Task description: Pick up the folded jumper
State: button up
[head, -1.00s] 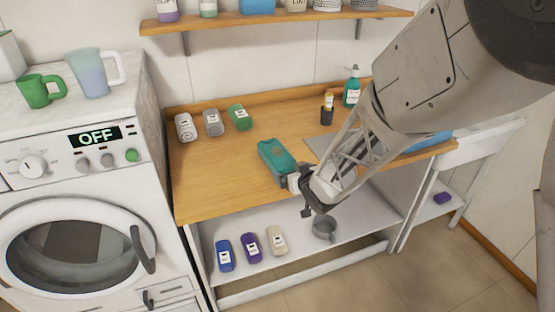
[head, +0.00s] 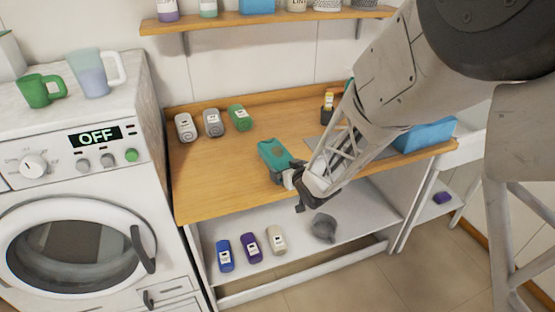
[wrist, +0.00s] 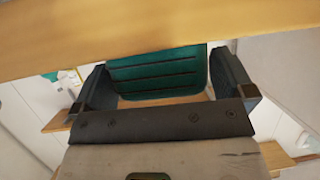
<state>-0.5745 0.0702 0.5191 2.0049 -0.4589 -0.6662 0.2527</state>
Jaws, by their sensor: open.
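A teal item (head: 277,155) lies on the wooden worktop near its front edge. It looks flat and folded, and is probably the jumper; I cannot be certain from the head view. In the wrist view, the teal item (wrist: 155,75) shows dark parallel lines and lies between my two fingers. My gripper (head: 284,179) is at the worktop's front edge, at the near end of the teal item. In the wrist view, my gripper (wrist: 160,66) is open, with a finger on either side of it. I cannot tell whether the fingers touch it.
Grey and green bottles (head: 213,123) stand at the back left of the worktop (head: 215,175). A blue container (head: 425,134) is at the right. On the lower shelf (head: 295,247) are several small bottles and a grey vessel (head: 323,229). The washing machine (head: 75,235) stands left.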

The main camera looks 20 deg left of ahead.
jog(key=shift+x, duration=0.95)
jog(key=shift+r, duration=0.1)
jog(key=c, duration=0.8)
